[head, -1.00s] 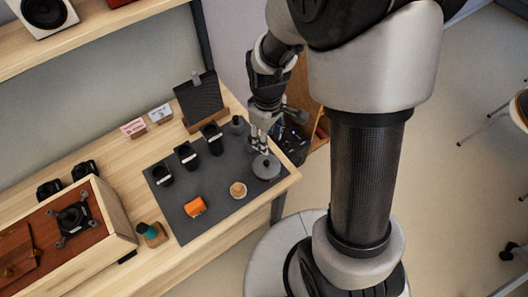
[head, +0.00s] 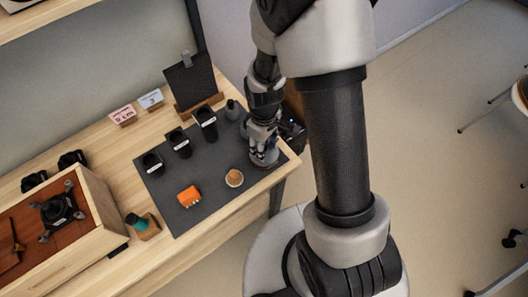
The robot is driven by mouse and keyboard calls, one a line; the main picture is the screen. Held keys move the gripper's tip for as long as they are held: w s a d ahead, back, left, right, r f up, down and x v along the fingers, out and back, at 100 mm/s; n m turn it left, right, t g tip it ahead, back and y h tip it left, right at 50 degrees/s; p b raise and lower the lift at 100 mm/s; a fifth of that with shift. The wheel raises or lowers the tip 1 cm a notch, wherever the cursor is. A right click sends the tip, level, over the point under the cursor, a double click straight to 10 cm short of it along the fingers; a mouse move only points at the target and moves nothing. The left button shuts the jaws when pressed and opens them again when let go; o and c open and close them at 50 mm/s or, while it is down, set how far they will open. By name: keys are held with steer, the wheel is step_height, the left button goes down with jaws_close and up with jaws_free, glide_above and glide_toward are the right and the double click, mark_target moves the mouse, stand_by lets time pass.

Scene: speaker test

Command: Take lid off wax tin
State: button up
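A round, flat grey tin (head: 266,163) lies at the right end of the dark mat, near the table's right edge. I take it to be the wax tin. My gripper (head: 262,153) points down right over it and covers most of it, including the knob on its top. The fingers are at or just above the top of the tin. They are too small and too hidden to tell whether they are open or shut, or touching it.
The dark mat (head: 214,192) also bears a tan round piece (head: 234,178), an orange block (head: 189,196), several black cups and a small dark weight (head: 232,110). A black panel (head: 190,82) stands behind. A wooden box (head: 88,240) is at left.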

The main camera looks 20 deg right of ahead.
steer(key=shift+c, duration=0.5)
jaws_close()
steer(key=shift+r, duration=0.1)
